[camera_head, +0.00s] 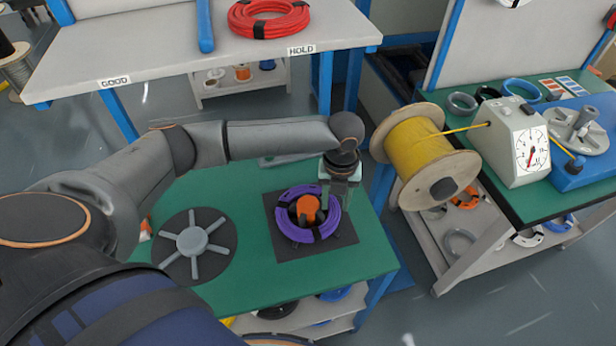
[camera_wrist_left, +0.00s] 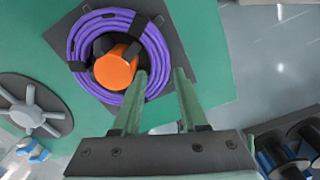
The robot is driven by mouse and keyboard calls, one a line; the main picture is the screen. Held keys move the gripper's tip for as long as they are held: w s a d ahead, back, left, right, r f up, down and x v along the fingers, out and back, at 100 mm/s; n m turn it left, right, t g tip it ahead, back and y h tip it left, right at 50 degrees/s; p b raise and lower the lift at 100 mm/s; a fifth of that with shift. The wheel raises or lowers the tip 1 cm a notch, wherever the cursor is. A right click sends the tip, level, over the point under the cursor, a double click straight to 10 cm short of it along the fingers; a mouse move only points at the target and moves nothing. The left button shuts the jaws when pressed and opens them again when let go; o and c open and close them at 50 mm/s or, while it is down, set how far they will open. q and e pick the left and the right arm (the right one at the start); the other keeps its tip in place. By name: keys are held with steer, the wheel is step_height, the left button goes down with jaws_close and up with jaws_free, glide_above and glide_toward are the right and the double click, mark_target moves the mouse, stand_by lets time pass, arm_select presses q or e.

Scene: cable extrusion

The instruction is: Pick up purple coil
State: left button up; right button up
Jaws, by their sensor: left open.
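The purple coil (camera_head: 286,224) lies flat on a dark square mat (camera_head: 345,236) on the green table, with black ties around it. An orange cylinder (camera_head: 308,208) stands in the coil's middle. My left gripper (camera_head: 338,200) is open over the coil's right side, pointing down. In the left wrist view the coil (camera_wrist_left: 160,50) shows beyond the open fingers (camera_wrist_left: 160,95), and the left finger overlaps its near edge. I cannot tell whether a finger touches it. The orange cylinder also shows there (camera_wrist_left: 116,66). My right gripper is not in view.
A grey spoked disc (camera_head: 194,242) lies to the left on the green table (camera_head: 240,190). A yellow cable spool (camera_head: 425,155) stands close on the right, beside a machine with a dial (camera_head: 512,142). A white bench (camera_head: 150,60) holding a red coil (camera_head: 268,18) is behind.

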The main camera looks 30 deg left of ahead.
mark_target(335, 212)
arm_select(q)
steer(key=f, duration=0.4)
steer(key=shift+w+f, duration=0.2)
steer(key=shift+w, duration=0.05)
steer(key=shift+c, duration=0.3)
jaws_close()
steer(key=shift+r, duration=0.1)
